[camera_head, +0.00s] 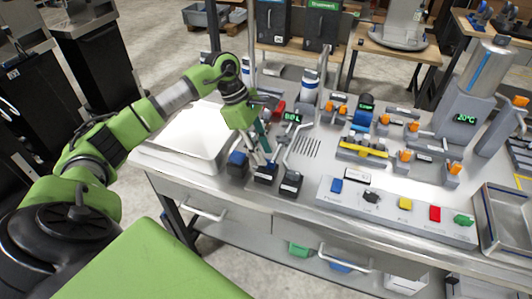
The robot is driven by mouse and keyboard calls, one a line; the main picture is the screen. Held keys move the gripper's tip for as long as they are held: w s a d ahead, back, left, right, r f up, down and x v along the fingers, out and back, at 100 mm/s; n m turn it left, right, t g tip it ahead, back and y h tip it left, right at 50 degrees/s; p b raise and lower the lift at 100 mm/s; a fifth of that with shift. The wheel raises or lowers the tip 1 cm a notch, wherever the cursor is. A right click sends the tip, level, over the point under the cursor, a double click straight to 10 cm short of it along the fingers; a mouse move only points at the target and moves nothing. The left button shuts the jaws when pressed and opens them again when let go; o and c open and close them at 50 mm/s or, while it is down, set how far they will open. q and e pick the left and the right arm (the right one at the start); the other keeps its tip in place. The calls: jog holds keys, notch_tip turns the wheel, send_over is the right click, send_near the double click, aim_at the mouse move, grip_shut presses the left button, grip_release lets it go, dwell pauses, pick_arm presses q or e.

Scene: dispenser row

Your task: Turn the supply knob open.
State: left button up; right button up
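My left gripper (260,160) points down at the front left of the steel bench, just above a dark block with a blue part (265,173). The view is too small to show whether its fingers are open, shut or touching the block. A blue and dark block (237,159) stands to its left and a black block (290,183) to its right. I cannot tell which part is the supply knob. A front panel holds blue (336,185), black (371,197), yellow (405,203), red (435,213) and green (463,220) knobs. My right gripper is not in view.
A white tray (178,152) lies at the bench's left end. Thin upright pipes stand close behind the gripper. Orange-handled valves and a yellow bar (363,148) fill the middle right. A steel tray (505,222) is at the right edge. A display (291,117) stands behind the blocks.

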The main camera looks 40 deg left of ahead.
aim_at(268, 164)
pick_arm(q)
jog(key=shift+x, duration=1.3)
grip_shut()
